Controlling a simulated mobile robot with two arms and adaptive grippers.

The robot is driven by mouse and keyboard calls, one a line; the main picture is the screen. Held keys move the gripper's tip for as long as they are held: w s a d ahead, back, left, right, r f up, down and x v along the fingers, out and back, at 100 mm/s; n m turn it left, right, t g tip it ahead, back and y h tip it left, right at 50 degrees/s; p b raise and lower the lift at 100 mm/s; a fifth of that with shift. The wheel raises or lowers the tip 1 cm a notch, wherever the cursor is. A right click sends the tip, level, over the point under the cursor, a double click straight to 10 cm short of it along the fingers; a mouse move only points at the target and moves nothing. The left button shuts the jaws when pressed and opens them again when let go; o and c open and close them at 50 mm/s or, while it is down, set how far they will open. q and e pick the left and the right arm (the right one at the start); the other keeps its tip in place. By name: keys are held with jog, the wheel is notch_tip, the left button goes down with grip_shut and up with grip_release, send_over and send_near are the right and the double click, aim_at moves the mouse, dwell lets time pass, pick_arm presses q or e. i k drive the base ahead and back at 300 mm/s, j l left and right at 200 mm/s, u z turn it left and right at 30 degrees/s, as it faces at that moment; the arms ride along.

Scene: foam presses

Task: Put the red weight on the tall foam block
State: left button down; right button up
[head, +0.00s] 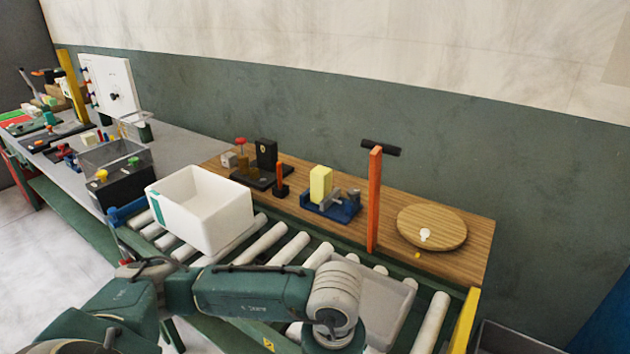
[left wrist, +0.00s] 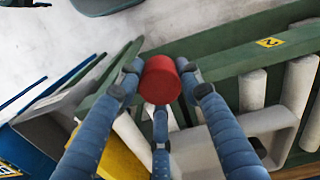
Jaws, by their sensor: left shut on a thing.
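In the left wrist view my left gripper (left wrist: 160,82) has its blue fingers closed around the red weight (left wrist: 161,76), a small red cylinder, above the roller conveyor area. In the head view my left arm crosses the bottom, and its gripper and the weight are out of sight below the wrist. A yellow upright block (head: 320,184), which looks like the tall foam block, stands in a blue press base (head: 331,208) on the wooden table, well beyond my arm. My right gripper is not in view.
A white bin (head: 200,208) and a grey tray (head: 383,298) sit on the rollers. An orange post (head: 375,200) with a black crossbar stands right of the blue base. A round wooden board (head: 431,227) lies farther right. A black fixture (head: 266,155) stands left.

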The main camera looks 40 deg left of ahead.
aim_at(321, 171)
jog(key=z, duration=0.6)
jog(key=k+j+z, duration=0.25)
jog(key=j+z, duration=0.3)
jog(key=k+j+z, duration=0.25)
jog(key=k+j, duration=0.25)
jog(key=j, duration=0.3)
jog(key=k+j+z, duration=0.2)
jog(key=k+j, duration=0.8)
jog(key=j, duration=0.15)
jog(key=k+j, duration=0.4)
jog(key=j, duration=0.15)
